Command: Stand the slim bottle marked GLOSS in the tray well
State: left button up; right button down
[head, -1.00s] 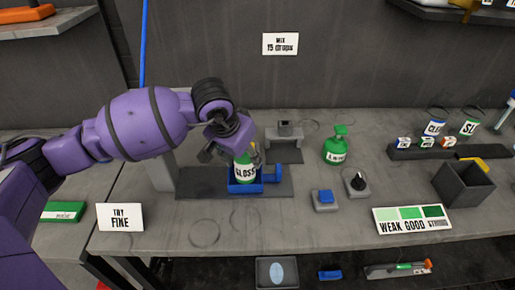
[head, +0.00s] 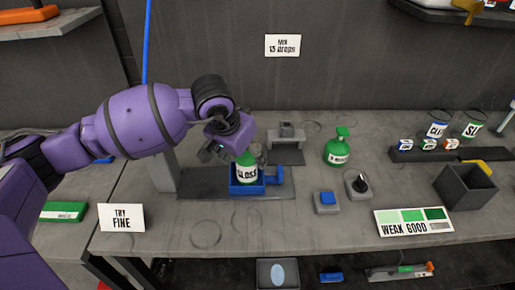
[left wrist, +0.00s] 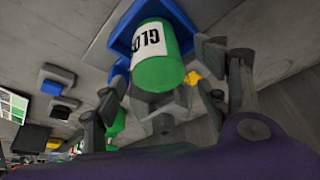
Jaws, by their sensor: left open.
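The slim green bottle with the white GLOSS label (head: 246,170) stands upright in the well of the blue tray (head: 262,189) on the bench. In the left wrist view the GLOSS bottle (left wrist: 160,62) shows with the blue tray (left wrist: 182,28) around its far end. My left gripper (head: 226,153) is at the top of the bottle, its fingers open on either side, as the left wrist view also shows (left wrist: 160,100). Whether a finger touches the bottle I cannot tell. My right gripper is not in view.
A green pump bottle (head: 338,147) stands to the right. A blue-button box (head: 327,201), a knob box (head: 357,184) and a dark open bin (head: 465,187) are further right. A TRY FINE card (head: 121,218) stands at the front left. The bench front with faint rings is clear.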

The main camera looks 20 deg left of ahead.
pick_arm(q)
jog(key=v, duration=1.1)
